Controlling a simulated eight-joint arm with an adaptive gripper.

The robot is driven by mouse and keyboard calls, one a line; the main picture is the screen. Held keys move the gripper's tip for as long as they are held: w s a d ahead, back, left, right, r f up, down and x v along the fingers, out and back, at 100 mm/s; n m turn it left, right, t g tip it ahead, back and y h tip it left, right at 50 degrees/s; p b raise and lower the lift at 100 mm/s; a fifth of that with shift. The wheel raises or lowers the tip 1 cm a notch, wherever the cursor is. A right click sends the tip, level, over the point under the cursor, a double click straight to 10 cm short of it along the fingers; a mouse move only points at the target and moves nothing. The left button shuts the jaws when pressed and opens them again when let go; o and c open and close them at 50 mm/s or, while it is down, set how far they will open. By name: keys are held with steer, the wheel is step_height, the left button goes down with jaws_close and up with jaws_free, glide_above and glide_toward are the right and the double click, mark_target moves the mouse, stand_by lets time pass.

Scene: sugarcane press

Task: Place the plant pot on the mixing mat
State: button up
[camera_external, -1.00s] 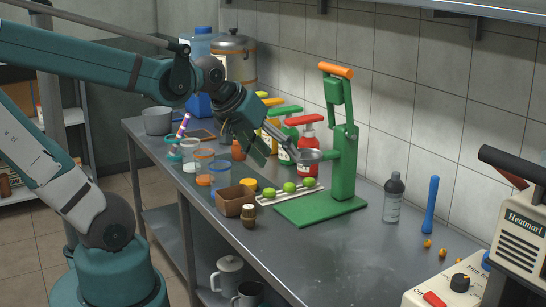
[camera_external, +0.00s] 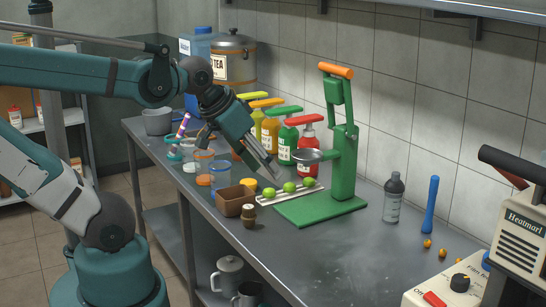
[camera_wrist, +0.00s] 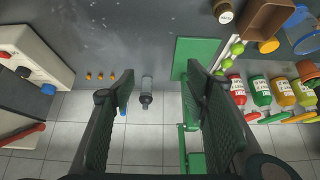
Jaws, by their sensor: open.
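A small brown-orange plant pot (camera_external: 237,154) stands on the steel counter behind the clear jars, partly hidden by my arm in the external view. What looks like the same pot (camera_wrist: 308,69) shows at the right edge of the wrist view. I cannot make out the mixing mat for certain; a flat dark panel near the counter's far left is mostly behind my arm. My gripper (camera_external: 270,170) is open and empty above the counter, to the right of the pot and near the limes. In the wrist view its fingers (camera_wrist: 160,88) are wide apart.
The green press (camera_external: 343,165) stands right of my gripper. Limes (camera_external: 289,187) lie on a white rack, and sauce bottles (camera_external: 308,143) line the wall. A brown box (camera_external: 235,199) and jars (camera_external: 220,177) are in front.

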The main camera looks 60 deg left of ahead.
steer(key=shift+a, duration=0.1)
steer(key=w+a+m+g+y, duration=0.1)
steer(key=w+a+m+y, duration=0.2)
steer(key=w+a, duration=0.55)
steer(key=w+a+m+g+y+p, duration=0.1)
steer(key=w+a+m+y, duration=0.3)
steer(key=a, duration=0.8)
steer(key=w+a+m+g+y, duration=0.1)
steer(key=w+a+m, duration=0.1)
steer(key=w+a, duration=0.65)
steer(key=w+a+f+m+g+y, duration=0.1)
steer(key=a+f, duration=0.4)
steer(key=a, duration=0.5)
steer(key=w+a+f+m+g+y+p, duration=0.1)
steer(key=w+a+f+m+y, duration=0.1)
steer(key=a, duration=0.9)
steer(key=w+a+f+m+g+y+p, duration=0.1)
steer(key=a+f+m+g+y, duration=0.1)
steer(key=a+f+m, duration=0.3)
steer(key=shift+w+a+f+m+y, duration=0.1)
steer(key=shift+a+f+y, duration=0.15)
steer(key=shift+a+f, duration=0.55)
steer(key=shift+a+f+m+y, duration=0.1)
steer(key=shift+a+f+y, duration=0.1)
steer(key=shift+a+f, duration=0.6)
steer(key=shift+w+a+f+m+y, duration=0.1)
steer(key=shift+a+f+y, duration=0.3)
steer(key=shift+a, duration=0.65)
steer(key=shift+a+f, duration=0.4)
steer(key=shift+f, duration=0.25)
